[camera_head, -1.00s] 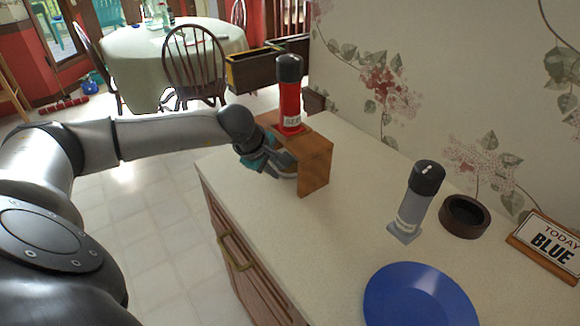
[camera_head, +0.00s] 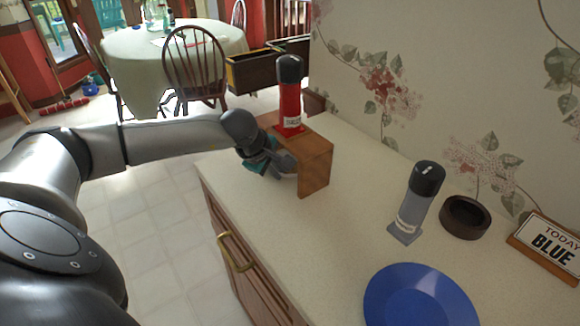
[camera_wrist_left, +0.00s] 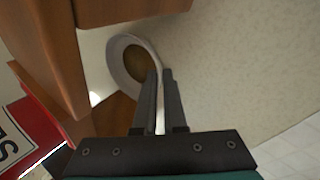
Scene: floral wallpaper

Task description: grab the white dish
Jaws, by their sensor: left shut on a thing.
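The white dish (camera_wrist_left: 117,66) shows in the left wrist view as a pale round rim around a brown inside, tilted in the picture. My left gripper (camera_wrist_left: 160,76) has its two dark fingers on either side of the dish's near rim and is shut on it. In the head view my left gripper (camera_head: 277,163) reaches in at the left side of the wooden stand (camera_head: 316,165). The stand and gripper hide most or all of the dish there. My right gripper is not in view.
A red bottle (camera_head: 290,103) stands on the wooden stand, above my left gripper. A grey bottle (camera_head: 412,205), a brown bowl (camera_head: 463,216), a blue plate (camera_head: 415,298) and a sign (camera_head: 548,246) are further right. The countertop (camera_head: 340,245) between is clear.

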